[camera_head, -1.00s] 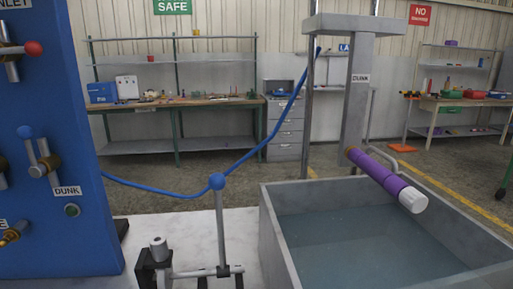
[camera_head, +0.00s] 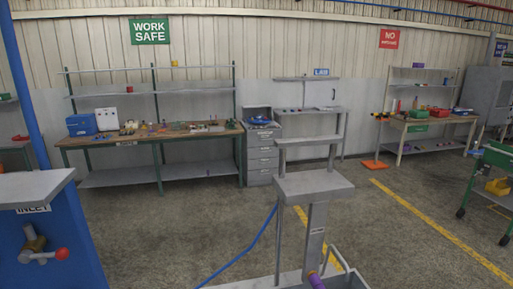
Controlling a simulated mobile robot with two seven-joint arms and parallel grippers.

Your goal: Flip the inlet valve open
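The inlet valve (camera_head: 35,243) is at the lower left of the head view, on the front of a blue panel (camera_head: 76,226) under a white INLET label (camera_head: 33,209). It has a brass body and a grey lever with a red ball (camera_head: 62,254) at its right end. The lever lies roughly level, across the front of the body. The lower part of the panel is cut off by the bottom edge. Neither of my grippers is in view.
A grey stand (camera_head: 313,186) rises at bottom centre, with a blue hose (camera_head: 243,252) hanging to its left and a purple hose end (camera_head: 316,282) below. A workbench (camera_head: 150,137) stands along the back wall. Grey floor lies open between.

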